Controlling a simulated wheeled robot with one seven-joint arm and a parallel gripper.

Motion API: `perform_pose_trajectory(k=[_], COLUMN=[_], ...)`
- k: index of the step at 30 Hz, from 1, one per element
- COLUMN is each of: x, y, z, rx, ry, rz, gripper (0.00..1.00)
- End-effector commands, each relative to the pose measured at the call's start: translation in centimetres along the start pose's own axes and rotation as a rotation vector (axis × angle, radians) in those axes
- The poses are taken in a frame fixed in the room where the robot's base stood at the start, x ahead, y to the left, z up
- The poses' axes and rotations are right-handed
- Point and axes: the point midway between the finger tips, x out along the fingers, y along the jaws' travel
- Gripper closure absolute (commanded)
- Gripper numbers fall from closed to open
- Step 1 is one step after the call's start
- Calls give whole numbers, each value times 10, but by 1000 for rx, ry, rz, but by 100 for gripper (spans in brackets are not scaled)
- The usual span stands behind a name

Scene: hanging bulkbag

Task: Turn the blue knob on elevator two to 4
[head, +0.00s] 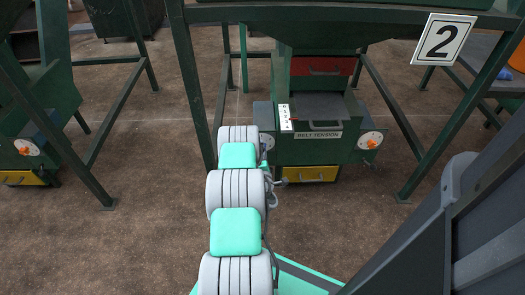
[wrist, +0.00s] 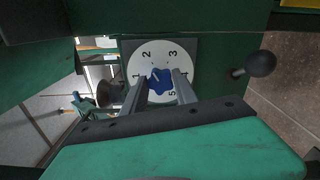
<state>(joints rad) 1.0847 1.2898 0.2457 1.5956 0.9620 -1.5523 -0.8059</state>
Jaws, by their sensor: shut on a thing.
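The blue knob (wrist: 159,86) sits on a round white dial (wrist: 163,47) with numbers 1 to 5 in the wrist view. A short white mark on the knob points up and left, toward the side of 1 and 2; its exact reading is unclear. My gripper (wrist: 158,78) has one finger on each side of the knob and is shut on it. Elevator two is the green machine (head: 320,151) under the "2" sign (head: 443,39) in the head view. There my arm hides the gripper and the blue knob.
A black ball-ended handle (wrist: 259,64) sticks out right of the dial. Open brown floor (head: 120,235) lies left.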

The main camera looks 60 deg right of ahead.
Motion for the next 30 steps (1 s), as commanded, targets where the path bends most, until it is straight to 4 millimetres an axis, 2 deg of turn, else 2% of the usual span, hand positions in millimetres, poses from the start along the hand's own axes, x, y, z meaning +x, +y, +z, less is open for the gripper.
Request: perform_pose_trajectory(k=[30], x=[0], y=[-2], z=[-1], rx=[963], ry=[0], rz=[1], gripper=[100])
